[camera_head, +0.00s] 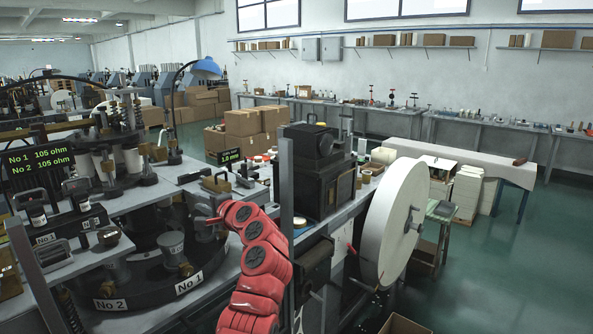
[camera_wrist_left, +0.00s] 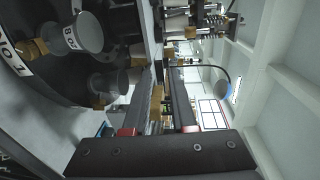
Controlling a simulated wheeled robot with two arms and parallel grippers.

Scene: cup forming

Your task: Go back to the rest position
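My red left arm rises from the bottom middle in the head view and bends left over the machine. My left gripper (camera_head: 204,214) is at its end, small and partly hidden, by the "No 1" station of the dark round table (camera_head: 140,293). In the left wrist view, the two dark fingers of my left gripper (camera_wrist_left: 167,72) stand apart with an empty gap between them. Grey cup-shaped forms (camera_head: 171,246) sit on the round table left of the gripper. One also shows in the left wrist view (camera_wrist_left: 84,34). My right gripper is in neither view.
A grey upright post (camera_head: 286,190) stands close to my arm on its right. Beyond it are a black box-like machine (camera_head: 313,172) and a large white wheel (camera_head: 392,222). A green readout (camera_head: 38,157) hangs at left. Open green floor (camera_head: 545,240) lies at right.

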